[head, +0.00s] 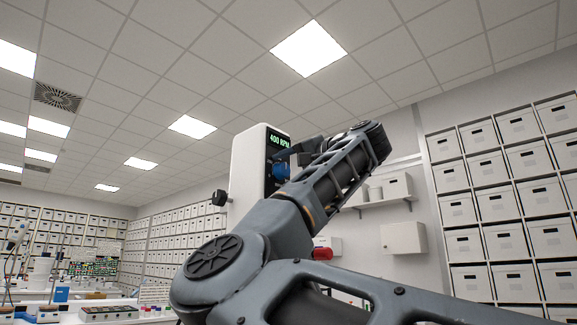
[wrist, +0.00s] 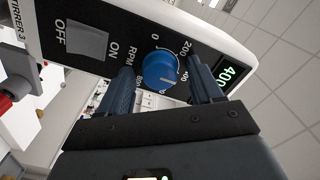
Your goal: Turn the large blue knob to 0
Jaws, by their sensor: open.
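The large blue knob (wrist: 160,68) sits on the black front panel of a white stirrer (head: 246,165). In the head view the knob (head: 281,171) shows partly, behind my arm. Its dial has 0 at the top in the wrist view, with 200 and 400 to the right and 800 at lower left. The display (head: 279,140) reads 400 RPM. My gripper (wrist: 163,85) is open, with one finger on each side of the knob. I cannot tell whether the fingers touch it.
A grey OFF/ON switch (wrist: 87,40) is on the same panel, left of the knob. A small black knob (head: 219,198) sticks out from the stirrer's side. A wall shelf (head: 385,200) and shelves of white boxes (head: 505,205) stand behind at right. Benches with lab items are at lower left.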

